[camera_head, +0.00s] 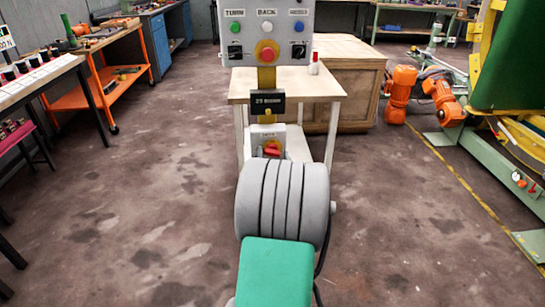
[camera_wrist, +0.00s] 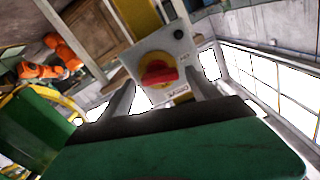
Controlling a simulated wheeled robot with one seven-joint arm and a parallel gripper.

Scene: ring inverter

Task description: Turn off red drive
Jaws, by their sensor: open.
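The red drive switch (camera_head: 271,149) is a red rotary handle on a yellow disc, set in a small grey box (camera_head: 291,143) low on the post. In the wrist view the red handle (camera_wrist: 158,75) lies roughly crosswise, slightly tilted. My gripper (camera_wrist: 160,90) is open, with one grey finger at each side of the switch in the picture. The fingers look short of the switch, but the exact gap cannot be told. No contact shows.
Above the switch, a control panel (camera_head: 243,50) holds coloured buttons and a red mushroom button (camera_head: 267,54) on yellow. A small display box (camera_head: 267,102) sits between them. A wooden table (camera_head: 320,84) stands behind. Orange robot (camera_head: 400,90) and green machine are at right. Floor (camera_head: 130,190) at left is clear.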

